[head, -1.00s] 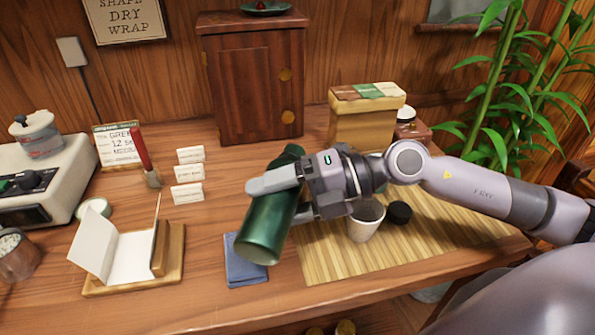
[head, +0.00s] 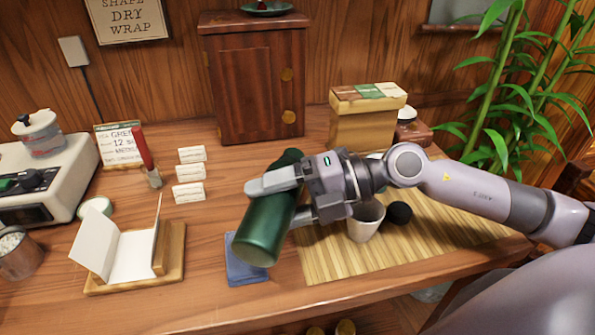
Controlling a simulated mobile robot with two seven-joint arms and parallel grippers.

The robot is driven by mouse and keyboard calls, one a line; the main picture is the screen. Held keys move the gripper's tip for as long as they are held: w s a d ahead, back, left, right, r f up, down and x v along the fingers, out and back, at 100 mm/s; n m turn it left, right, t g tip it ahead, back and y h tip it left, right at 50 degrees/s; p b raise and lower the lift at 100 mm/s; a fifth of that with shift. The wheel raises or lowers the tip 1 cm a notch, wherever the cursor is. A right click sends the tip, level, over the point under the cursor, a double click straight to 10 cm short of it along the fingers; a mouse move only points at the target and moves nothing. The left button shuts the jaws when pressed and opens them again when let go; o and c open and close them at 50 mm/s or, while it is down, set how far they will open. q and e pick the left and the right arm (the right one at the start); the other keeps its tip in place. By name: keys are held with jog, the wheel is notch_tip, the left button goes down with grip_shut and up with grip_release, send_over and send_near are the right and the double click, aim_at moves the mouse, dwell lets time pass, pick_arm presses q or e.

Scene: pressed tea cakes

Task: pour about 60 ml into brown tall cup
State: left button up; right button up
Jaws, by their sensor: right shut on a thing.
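My right gripper (head: 282,198) is shut on a dark green bottle (head: 265,232). It holds the bottle tilted, with the lower end toward me above the blue cloth. I cannot tell which end is the mouth. A pale cup (head: 364,224) stands upright on the bamboo mat, just below and right of the gripper, partly hidden by it. I cannot make out a brown tall cup; the gripper and wrist cover part of the mat. A round black thing (head: 399,213), perhaps a cap, lies right of the pale cup. My left gripper is not in view.
The bamboo mat (head: 330,268) has free room at its front. A folded blue cloth (head: 243,272) lies left of it. A wooden stand with white paper (head: 135,257) and a scale (head: 40,180) are at left. A cardboard box (head: 362,125) and wooden cabinet (head: 254,85) stand behind.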

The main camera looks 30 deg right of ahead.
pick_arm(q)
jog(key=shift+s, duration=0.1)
pick_arm(e)
jog(key=shift+r+m, duration=0.1)
jog(key=shift+m, duration=0.2)
dwell(0.4)
jog(key=shift+s+a, duration=0.15)
dwell(1.0)
